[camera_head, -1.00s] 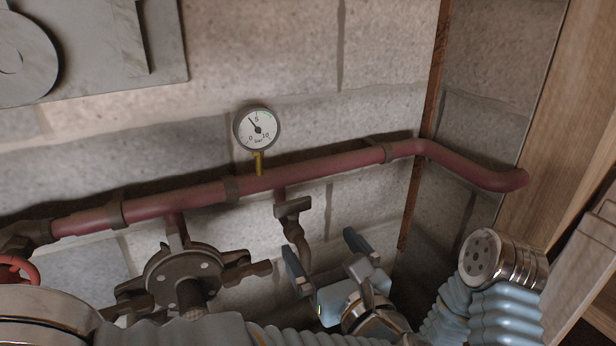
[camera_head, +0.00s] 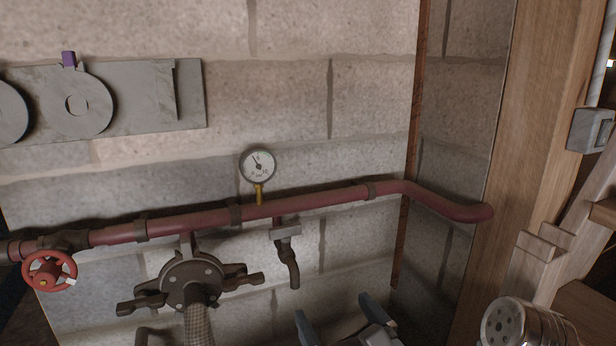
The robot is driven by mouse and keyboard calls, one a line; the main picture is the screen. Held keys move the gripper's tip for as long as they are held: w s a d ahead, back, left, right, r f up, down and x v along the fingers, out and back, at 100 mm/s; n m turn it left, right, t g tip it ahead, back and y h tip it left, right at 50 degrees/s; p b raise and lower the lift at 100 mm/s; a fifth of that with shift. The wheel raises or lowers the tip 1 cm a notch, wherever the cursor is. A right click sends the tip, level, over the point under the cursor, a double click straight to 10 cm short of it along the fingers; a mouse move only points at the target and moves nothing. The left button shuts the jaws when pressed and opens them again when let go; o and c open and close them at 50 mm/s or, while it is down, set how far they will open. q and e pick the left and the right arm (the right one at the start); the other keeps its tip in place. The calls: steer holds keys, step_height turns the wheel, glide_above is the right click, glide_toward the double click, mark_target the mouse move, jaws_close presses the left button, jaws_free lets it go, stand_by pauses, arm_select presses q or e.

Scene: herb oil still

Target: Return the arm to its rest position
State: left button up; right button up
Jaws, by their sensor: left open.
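My left gripper (camera_head: 340,318) shows at the bottom edge, with its two dark blue-grey fingers spread apart and nothing between them. Most of its arm is below the picture. The gripper is below and to the right of a small brown tap (camera_head: 287,258), with visible space between them in the picture. My right gripper is not in view.
A dark red pipe (camera_head: 310,204) runs along the block wall. It carries a pressure gauge (camera_head: 258,167), a brown flanged valve (camera_head: 192,284) and a red handwheel (camera_head: 50,271). A grey plate (camera_head: 150,105) is above left. Wooden posts (camera_head: 540,140) stand at the right.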

arm_select(q)
steer(key=w+a+f+n+g, duration=0.1)
steer(key=a+f+g, duration=0.1)
steer(key=f, duration=0.3)
steer(key=a+f+n+g+p, duration=0.1)
steer(key=a+f+g, duration=0.15)
steer(key=f, duration=0.25)
steer(key=w+a+f+n+g, duration=0.1)
steer(key=f+g, duration=0.1)
steer(key=f, duration=0.3)
steer(key=s+a+f+n+g+h+p, duration=0.1)
steer(key=s+a+f+n+g+h, duration=0.2)
steer(key=f+n, duration=0.7)
steer(key=s+a+f+n+g+h+p, duration=0.1)
steer(key=s+a+f+n+g+h, duration=0.2)
steer(key=f+n, duration=0.7)
steer(key=s+a+f+n+g+h+p, duration=0.1)
steer(key=s+a+f+n+g+h, duration=0.2)
steer(key=f+n, duration=0.7)
steer(key=shift+s+a+n+g+h+p, duration=0.45)
steer(key=shift+s+a+h, duration=0.2)
steer(key=shift+s, duration=0.25)
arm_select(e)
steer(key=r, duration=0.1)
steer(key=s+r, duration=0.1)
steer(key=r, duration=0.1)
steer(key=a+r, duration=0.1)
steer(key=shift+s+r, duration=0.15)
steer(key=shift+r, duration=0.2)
